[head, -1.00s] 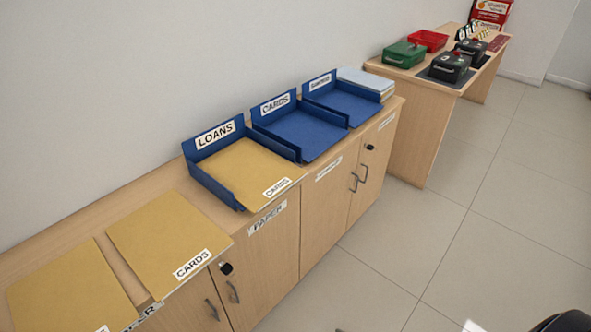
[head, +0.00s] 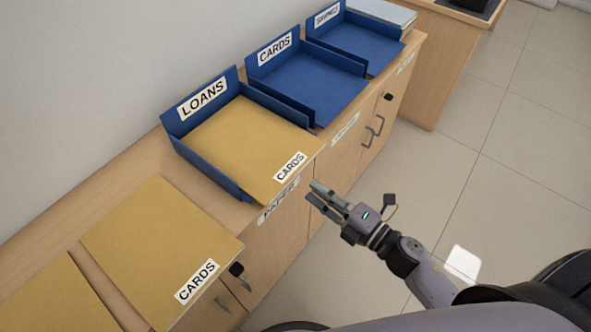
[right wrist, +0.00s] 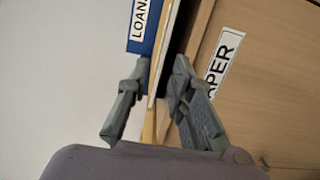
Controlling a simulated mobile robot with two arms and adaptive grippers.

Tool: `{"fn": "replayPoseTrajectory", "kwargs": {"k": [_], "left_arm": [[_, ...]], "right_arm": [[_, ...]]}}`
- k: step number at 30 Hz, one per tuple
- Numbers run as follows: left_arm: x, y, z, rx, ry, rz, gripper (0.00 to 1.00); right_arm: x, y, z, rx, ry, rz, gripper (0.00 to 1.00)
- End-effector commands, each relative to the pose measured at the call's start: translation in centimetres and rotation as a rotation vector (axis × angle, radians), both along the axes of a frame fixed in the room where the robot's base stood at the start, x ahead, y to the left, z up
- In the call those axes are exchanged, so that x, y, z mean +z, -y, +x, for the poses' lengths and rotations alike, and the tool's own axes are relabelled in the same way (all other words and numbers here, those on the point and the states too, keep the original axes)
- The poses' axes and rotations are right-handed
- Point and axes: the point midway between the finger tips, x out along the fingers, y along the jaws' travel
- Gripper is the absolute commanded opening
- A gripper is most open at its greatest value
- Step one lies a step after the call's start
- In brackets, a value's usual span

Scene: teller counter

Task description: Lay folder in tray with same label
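A tan folder labelled CARDS (head: 235,140) lies in the blue LOANS tray (head: 172,128), its labelled edge sticking out over the counter front. The blue CARDS tray (head: 310,85) beside it is empty. A second tan CARDS folder (head: 155,240) lies on the counter to the left. My right gripper (head: 314,191) is in front of the cabinet, just off the protruding folder edge. In the right wrist view its fingers (right wrist: 158,75) are apart, with the thin edges of folder and tray beyond and between them; I see no grip. My left gripper is not in view.
Another tan folder (head: 50,300) lies at the lower left. A wooden desk (head: 440,50) stands behind. The floor at right is clear.

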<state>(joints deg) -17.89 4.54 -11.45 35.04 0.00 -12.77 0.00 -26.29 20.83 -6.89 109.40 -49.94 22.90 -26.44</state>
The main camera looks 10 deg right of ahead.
Motion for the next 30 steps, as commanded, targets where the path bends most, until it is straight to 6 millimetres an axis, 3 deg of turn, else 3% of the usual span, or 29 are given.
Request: {"fn": "replayPoseTrajectory", "kwargs": {"k": [5, 13, 30], "left_arm": [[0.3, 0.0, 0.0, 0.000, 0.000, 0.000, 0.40], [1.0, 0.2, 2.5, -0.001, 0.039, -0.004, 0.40], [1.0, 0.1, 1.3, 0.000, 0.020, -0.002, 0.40]], "right_arm": [[0.2, -1.5, 2.4, 0.000, 0.002, 0.002, 0.21], [0.1, -3.3, 4.9, 0.000, 0.000, 0.001, 0.21], [0.0, -3.8, 5.7, -0.001, -0.001, 0.001, 0.18]]}}
